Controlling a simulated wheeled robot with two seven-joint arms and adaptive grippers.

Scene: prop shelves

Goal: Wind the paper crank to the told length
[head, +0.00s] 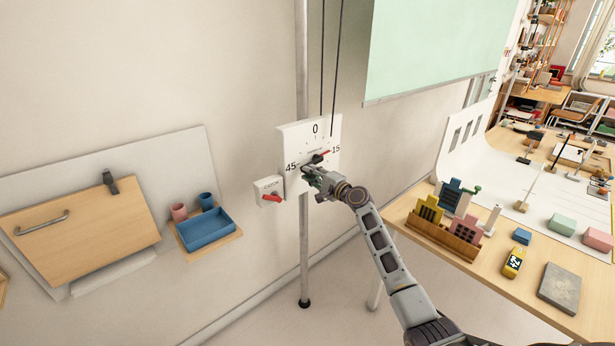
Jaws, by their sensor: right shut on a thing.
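The paper crank's white dial plate (294,134) is mounted at the metal pole, marked 0 at the top, 15 at the right and 45 at the left. A red pointer (324,153) shows near the middle and points toward the 15 side. My right gripper (310,172) is at the lower part of the dial, shut on the crank handle, which it mostly hides. The green paper (440,45) hangs at the upper right. A white catch box (266,187) with a red lever (272,198) sits left of the dial. My left gripper is not in view.
A wall shelf at the left holds a blue tray (207,229) and two cups. A wooden panel (80,236) with a handle is beside it. At the right, a table (480,262) carries model buildings, blocks and a yellow device (513,263). Floor below the dial looks clear.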

